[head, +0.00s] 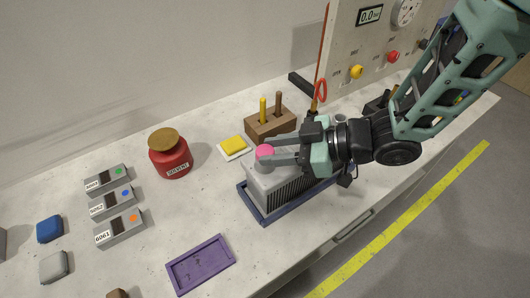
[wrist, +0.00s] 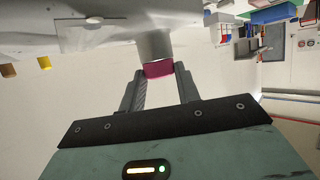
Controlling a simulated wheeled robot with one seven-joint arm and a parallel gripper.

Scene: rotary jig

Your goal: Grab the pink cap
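The pink cap (head: 265,152) sits on top of a grey ribbed block (head: 268,186), near its left end. In the wrist view the cap (wrist: 159,69) shows between my fingertips, at the end of a grey round stem. My gripper (head: 269,154) reaches in from the right, level with the cap. Its two fingers are spread, one on each side of the cap. In the wrist view the fingertips (wrist: 160,73) are very close to the cap's sides; I cannot see clear contact.
The block stands in a blue tray (head: 246,203). A purple tray (head: 200,264) lies in front. A panel (head: 375,40) rises at the back right.

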